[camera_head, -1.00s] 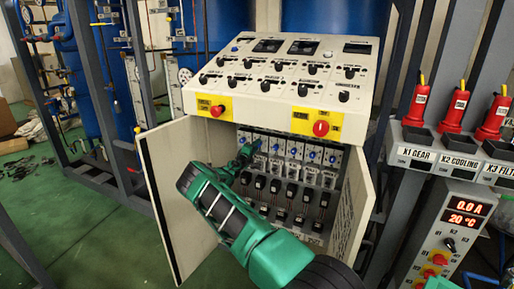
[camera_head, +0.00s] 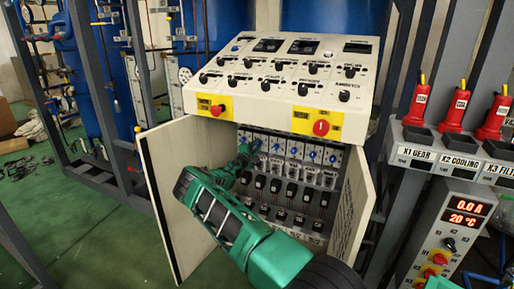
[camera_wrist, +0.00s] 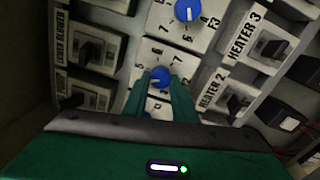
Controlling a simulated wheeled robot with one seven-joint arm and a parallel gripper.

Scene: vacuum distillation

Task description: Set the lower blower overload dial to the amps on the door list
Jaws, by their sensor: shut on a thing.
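My gripper (camera_wrist: 166,100) is shut on a blue dial (camera_wrist: 159,77) with a white pointer mark, set in a pale plate with printed numbers. The dial's lower part lies between my green fingers, and the pointer slants towards the left of the wrist view. In the head view my gripper (camera_head: 250,151) reaches into the open cabinet at the left end of the row of blue dials. A label reading something like "lower blower" (camera_wrist: 61,40) is at the wrist view's left. The door list (camera_head: 343,222) is on the right door, too oblique to read.
Another blue dial (camera_wrist: 187,10) sits just above the held one. Black switches labelled Heater 2 and Heater 3 (camera_wrist: 273,47) are to the right. The left door (camera_head: 180,200) and right door stand open around my arm. The sloping control panel (camera_head: 285,75) overhangs the cabinet.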

